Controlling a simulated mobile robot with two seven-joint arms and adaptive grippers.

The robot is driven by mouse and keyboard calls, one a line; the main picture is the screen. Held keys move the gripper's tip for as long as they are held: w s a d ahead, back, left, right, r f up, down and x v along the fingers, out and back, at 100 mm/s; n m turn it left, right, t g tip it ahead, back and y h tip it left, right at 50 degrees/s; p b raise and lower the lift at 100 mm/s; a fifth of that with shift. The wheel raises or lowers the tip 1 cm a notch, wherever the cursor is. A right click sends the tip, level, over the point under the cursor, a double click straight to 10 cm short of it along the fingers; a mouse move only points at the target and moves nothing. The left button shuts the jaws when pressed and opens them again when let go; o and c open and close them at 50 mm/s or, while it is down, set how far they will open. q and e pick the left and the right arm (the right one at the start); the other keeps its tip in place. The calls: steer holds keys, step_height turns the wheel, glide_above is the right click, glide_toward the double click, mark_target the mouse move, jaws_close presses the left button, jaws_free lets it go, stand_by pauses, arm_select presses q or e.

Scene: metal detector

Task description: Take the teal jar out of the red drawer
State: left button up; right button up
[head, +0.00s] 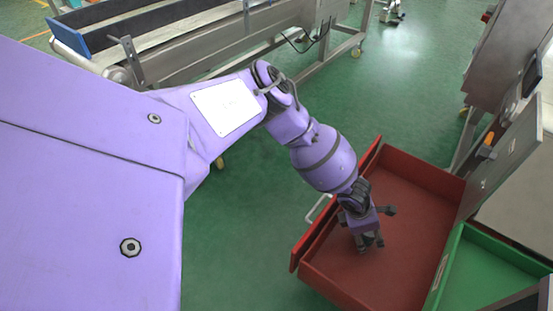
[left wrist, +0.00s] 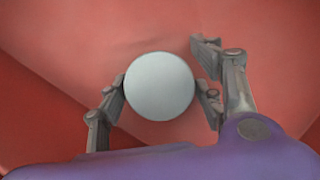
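The jar (left wrist: 159,87) shows in the left wrist view as a pale grey-teal round top seen end-on. It is inside the red drawer (head: 413,171), whose red surface (left wrist: 60,50) lies behind it. My left gripper (left wrist: 160,95) has its grey fingers bent in against the jar's left and right sides; one more finger part on the upper right stands clear of it. In the head view the left gripper (head: 370,243) points down inside the drawer, and I cannot make out the jar there. My right gripper is in neither view.
A green drawer (head: 480,262) adjoins the red one on the right. A pale handle (head: 318,208) is on the red drawer's front. A conveyor (head: 170,40) runs along the back, and a metal cabinet (head: 505,60) stands at upper right. Green floor (head: 235,240) is clear left of the drawer.

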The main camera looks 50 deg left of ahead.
arm_select(q)
steer(key=c, duration=0.8)
steer(key=shift+c, duration=0.9)
steer(key=shift+r, duration=0.15)
